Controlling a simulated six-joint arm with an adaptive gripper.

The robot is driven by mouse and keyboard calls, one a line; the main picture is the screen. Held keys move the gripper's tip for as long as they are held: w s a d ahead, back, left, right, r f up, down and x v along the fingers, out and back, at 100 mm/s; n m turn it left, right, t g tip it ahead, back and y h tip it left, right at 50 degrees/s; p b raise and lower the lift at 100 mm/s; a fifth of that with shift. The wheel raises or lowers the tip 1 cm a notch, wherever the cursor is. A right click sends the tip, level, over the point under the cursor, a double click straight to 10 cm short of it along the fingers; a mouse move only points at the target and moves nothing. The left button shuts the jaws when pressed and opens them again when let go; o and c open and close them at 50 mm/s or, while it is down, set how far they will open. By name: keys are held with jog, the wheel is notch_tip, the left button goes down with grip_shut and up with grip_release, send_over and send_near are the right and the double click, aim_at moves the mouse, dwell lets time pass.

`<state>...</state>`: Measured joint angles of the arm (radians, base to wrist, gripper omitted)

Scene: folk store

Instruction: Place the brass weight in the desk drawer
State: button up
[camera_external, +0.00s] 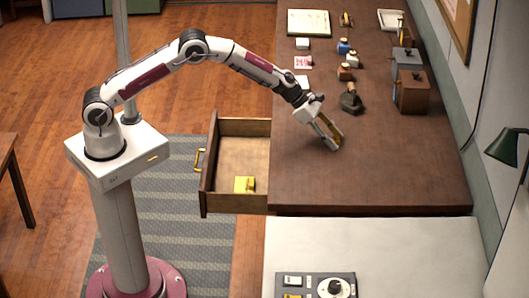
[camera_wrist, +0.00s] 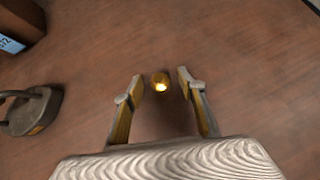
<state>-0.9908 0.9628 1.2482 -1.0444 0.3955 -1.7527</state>
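The brass weight (camera_wrist: 160,82) is a small, shiny, round golden piece on the brown desk top (camera_external: 400,165). In the wrist view it shows between the fingertips of my gripper (camera_wrist: 160,77), with a gap on each side. My gripper is open and empty, and also shows low over the desk in the external view (camera_external: 331,134). I cannot make out the weight in the external view. The desk drawer (camera_external: 205,178) is pulled open at the desk's left side, with a yellow object (camera_external: 244,184) inside near its front.
A dark, iron-like object (camera_external: 351,101) stands behind my gripper; it shows at left in the wrist view (camera_wrist: 32,112). Brown boxes (camera_external: 412,92), small bottles (camera_external: 344,47) and papers (camera_external: 308,22) occupy the back. The desk's near right part is clear. A control panel (camera_external: 318,284) lies in front.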

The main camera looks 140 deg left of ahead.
grip_shut()
jog(key=shift+r, duration=0.25)
notch_tip(320, 180, up, 18)
jog(key=shift+f, duration=0.2)
dwell(0.8)
dwell(0.4)
